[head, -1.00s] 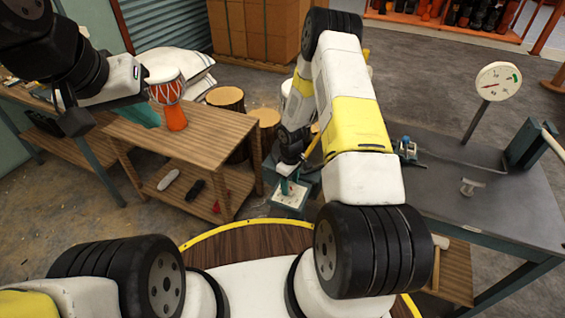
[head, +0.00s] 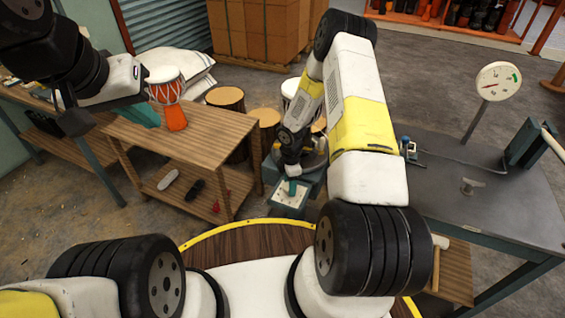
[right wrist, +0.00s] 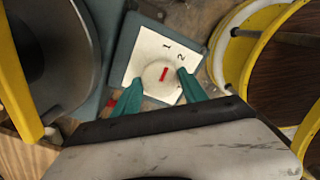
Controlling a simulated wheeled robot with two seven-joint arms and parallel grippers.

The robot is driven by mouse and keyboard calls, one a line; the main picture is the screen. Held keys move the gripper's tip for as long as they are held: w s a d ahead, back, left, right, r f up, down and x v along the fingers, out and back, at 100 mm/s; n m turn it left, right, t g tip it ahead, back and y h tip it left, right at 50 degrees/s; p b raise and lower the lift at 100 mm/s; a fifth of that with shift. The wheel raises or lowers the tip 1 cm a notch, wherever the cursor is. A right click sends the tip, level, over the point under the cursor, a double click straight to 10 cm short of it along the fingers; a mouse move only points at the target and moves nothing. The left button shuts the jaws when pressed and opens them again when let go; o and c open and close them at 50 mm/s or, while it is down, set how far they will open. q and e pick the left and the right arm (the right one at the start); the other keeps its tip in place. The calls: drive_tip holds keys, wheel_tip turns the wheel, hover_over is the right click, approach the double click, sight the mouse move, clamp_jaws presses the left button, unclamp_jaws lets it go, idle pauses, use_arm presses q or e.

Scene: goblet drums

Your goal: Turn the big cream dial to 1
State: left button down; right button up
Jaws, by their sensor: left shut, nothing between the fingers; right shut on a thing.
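The big cream dial (right wrist: 152,73) has a red mark and sits on a white plate (right wrist: 140,57) printed with numbers. The mark points up, roughly toward the 1. My right gripper (right wrist: 160,92) is shut on the dial, with one teal finger at each side. Part of the plate's lower half is hidden behind the fingers. In the head view the plate (head: 281,197) lies at centre, under my right gripper (head: 292,188), and the dial is too small to read. My left gripper (head: 150,117) is shut and empty at the left, near the wooden bench.
A red-and-white goblet drum (head: 168,93) stands on a wooden bench (head: 190,130) at left. A gauge (head: 498,82) on a stalk stands on the dark table (head: 440,190) at right. Log stools (head: 226,98) are behind. A yellow-edged drum-like round (right wrist: 238,60) lies right of the plate.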

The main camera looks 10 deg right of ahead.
drive_tip(key=shift+n, duration=0.6)
drive_tip(key=o, duration=1.4)
drive_tip(key=shift+c, duration=0.2)
drive_tip(key=shift+r, duration=3.9)
